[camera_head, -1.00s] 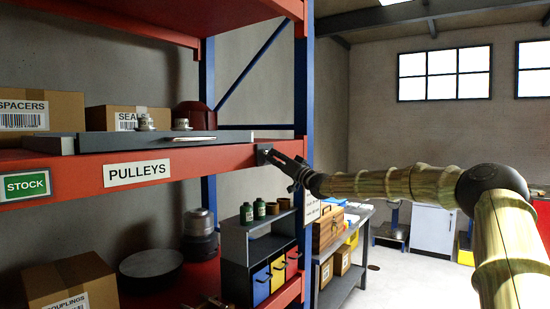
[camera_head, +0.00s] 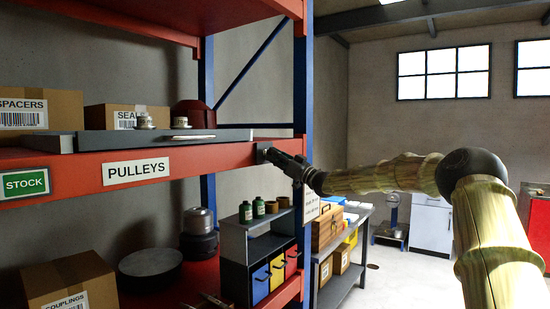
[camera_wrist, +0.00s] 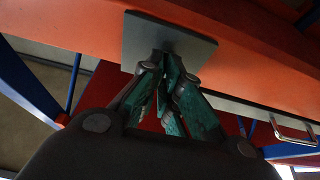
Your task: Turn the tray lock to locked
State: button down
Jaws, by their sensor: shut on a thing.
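The tray lock shows as a small grey plate (camera_wrist: 140,42) on the front of the orange-red shelf beam in the wrist view. In the head view the lock plate (camera_head: 261,147) sits near the beam's right end. My gripper (camera_head: 270,154) is at the plate, its fingers closed together. In the wrist view my gripper (camera_wrist: 171,62) has its fingertips meeting just in front of the plate, shut on the lock's small knob, which the fingertips mostly hide. The lock's setting cannot be read. The grey tray (camera_head: 105,143) lies on the shelf above the beam.
The tray's bar handle (camera_head: 190,137) is left of my gripper; it also shows in the wrist view (camera_wrist: 296,130). A blue post (camera_head: 303,90) stands just right of the lock. Small metal parts (camera_head: 181,122) sit on the tray. Open floor lies to the right.

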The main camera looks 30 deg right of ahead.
jog(key=shift+f, duration=0.15)
jog(key=c, duration=1.6)
grip_release()
jog(key=shift+w+d, duration=0.1)
jog(key=shift+d, duration=0.05)
jog(key=shift+c, duration=0.2)
jog(key=v, duration=1.2)
jog(key=shift+f, duration=0.1)
